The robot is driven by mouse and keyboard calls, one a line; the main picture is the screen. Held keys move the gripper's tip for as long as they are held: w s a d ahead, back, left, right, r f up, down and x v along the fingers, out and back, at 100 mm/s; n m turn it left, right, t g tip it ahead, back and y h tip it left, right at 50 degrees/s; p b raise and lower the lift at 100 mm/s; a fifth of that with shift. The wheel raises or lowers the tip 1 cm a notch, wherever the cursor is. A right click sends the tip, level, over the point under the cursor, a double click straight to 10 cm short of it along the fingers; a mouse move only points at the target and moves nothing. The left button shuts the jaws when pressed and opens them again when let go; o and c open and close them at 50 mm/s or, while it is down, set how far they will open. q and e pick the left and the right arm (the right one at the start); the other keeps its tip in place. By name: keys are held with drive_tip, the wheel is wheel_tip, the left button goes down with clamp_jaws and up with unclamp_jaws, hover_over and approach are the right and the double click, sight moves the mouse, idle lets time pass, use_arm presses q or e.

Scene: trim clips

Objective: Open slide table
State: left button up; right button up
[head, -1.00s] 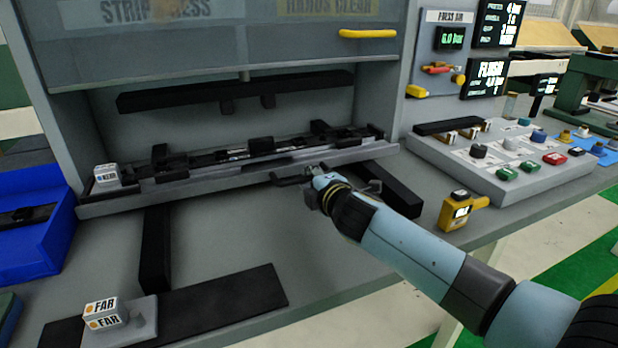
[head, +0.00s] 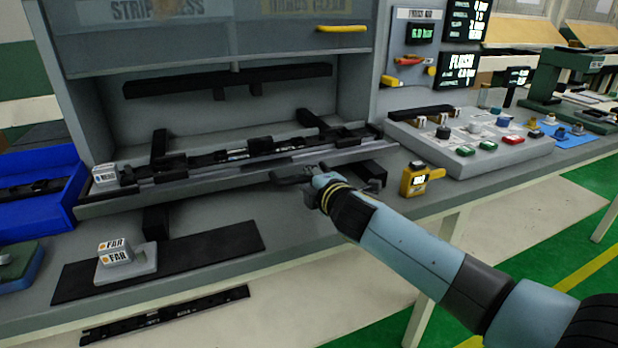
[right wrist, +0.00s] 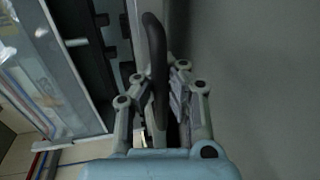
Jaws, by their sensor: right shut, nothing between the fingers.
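The slide table (head: 215,187) is a long grey tray with black fixtures, partly out of the press opening and over the bench. A small white marked block (head: 105,175) sits at its left end. Its black handle (head: 292,177) is on the front edge, right of the middle. My right gripper (head: 318,176) is at the handle, shut with nothing held between its fingers. In the right wrist view the dark curved handle (right wrist: 153,45) runs down by the fingers (right wrist: 160,110); I cannot tell whether they touch. My left gripper is out of view.
The press guard with its yellow handle (head: 342,28) is above the opening. A FAR block (head: 115,250) on a grey base sits on a dark mat (head: 210,245). A yellow device (head: 418,180) and control panel (head: 475,140) are right, a blue bin (head: 35,190) left.

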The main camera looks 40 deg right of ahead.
drive_tip(key=o, duration=0.7)
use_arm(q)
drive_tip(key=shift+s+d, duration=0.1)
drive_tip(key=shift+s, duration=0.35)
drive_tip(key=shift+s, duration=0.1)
use_arm(e)
drive_tip(key=shift+s, duration=0.1)
drive_tip(key=v, duration=1.2)
